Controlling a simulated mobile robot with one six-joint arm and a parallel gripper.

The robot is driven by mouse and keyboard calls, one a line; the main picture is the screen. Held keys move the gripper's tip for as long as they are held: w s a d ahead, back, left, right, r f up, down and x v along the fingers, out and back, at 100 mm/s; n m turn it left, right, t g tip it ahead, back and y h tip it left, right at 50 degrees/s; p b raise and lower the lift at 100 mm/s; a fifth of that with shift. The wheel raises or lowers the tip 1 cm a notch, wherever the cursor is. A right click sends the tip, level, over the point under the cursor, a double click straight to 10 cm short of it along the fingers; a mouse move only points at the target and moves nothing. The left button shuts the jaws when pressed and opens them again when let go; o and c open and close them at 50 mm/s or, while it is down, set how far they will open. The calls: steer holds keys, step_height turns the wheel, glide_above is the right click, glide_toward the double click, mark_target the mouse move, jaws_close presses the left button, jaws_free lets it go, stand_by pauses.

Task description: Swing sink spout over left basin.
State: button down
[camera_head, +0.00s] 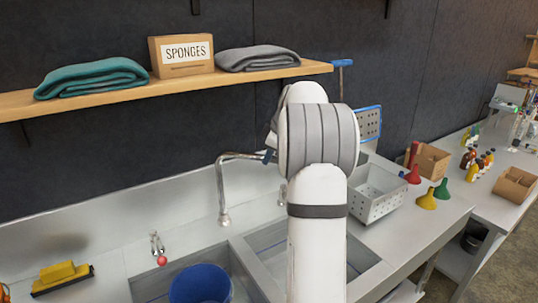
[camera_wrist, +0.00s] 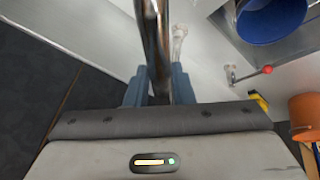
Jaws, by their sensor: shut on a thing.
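The chrome sink spout (camera_head: 223,185) rises from the back deck and its upper arm points right in the head view. My gripper (camera_head: 270,157) is shut on it near its outer end, partly hidden behind my arm. In the wrist view the spout pipe (camera_wrist: 156,40) runs between the two blue-grey fingers of my gripper (camera_wrist: 160,82). The left basin (camera_head: 145,288) holds a blue bucket (camera_head: 201,284). The right basin (camera_head: 268,240) is partly hidden by my arm. The spout's outlet is not clearly visible.
A small tap with a red knob (camera_head: 161,260) stands behind the left basin. A yellow brush (camera_head: 62,274) lies at left. A shelf (camera_head: 110,98) with towels and a sponge box hangs above. A perforated metal bin (camera_head: 375,195) and funnels stand at right.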

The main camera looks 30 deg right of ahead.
steer(key=s+a+m+h+b, duration=0.4)
steer(key=a+m+b, duration=0.3)
steer(key=a, duration=0.6)
steer(key=w+a+m+g+h+p, duration=0.2)
steer(key=w+a+m+p, duration=0.1)
steer(key=a+m, duration=0.7)
steer(key=shift+w+a+g, duration=0.4)
steer(key=shift+w+a, duration=0.35)
steer(key=shift+w, duration=0.05)
steer(key=shift+r, duration=0.1)
steer(key=c, duration=1.3)
jaws_free()
steer(key=shift+w, duration=0.1)
steer(key=shift+o, duration=0.2)
